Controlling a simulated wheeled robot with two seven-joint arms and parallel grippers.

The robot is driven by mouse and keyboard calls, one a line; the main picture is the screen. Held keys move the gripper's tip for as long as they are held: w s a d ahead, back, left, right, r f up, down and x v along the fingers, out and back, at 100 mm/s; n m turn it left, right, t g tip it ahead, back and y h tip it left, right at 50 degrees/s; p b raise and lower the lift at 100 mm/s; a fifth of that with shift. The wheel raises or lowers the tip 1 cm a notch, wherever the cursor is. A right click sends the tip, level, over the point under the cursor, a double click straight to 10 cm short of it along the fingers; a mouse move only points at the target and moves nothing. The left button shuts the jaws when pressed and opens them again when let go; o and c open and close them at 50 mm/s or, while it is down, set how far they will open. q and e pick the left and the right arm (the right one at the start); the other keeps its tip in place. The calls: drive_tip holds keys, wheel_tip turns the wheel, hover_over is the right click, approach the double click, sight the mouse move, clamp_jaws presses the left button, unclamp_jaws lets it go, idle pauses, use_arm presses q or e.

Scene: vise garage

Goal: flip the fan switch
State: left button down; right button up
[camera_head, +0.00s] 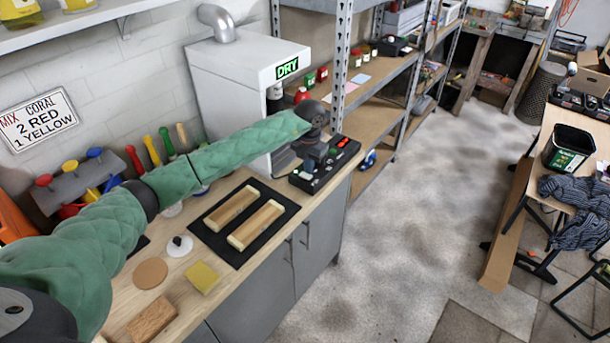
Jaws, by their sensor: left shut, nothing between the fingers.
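A black control box (334,176) sits at the right end of the wooden workbench, with small red, green and light-coloured controls on its top. I cannot tell which one is the fan switch. My left arm in its green sleeve reaches across the bench from the left. My left gripper (308,163) points down at the left part of the box and is shut with nothing in it. I cannot tell whether its fingertips touch a control. The wrist and gripper hide part of the box top. My right gripper is not in view.
A white cabinet with a green DRY sign (287,68) stands behind the box. A black tray (216,243) with two wooden blocks lies left of it on the bench (190,294). A metal shelf post (341,65) rises just behind.

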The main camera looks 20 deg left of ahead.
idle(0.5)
use_arm(q)
drive_tip(key=shift+f+b, duration=0.75)
drive_tip(key=shift+f, duration=0.15)
idle(0.8)
drive_tip(key=shift+r, duration=0.1)
drive_tip(key=shift+r+p, duration=0.7)
drive_tip(key=shift+r, duration=2.7)
drive_tip(key=shift+f, duration=0.1)
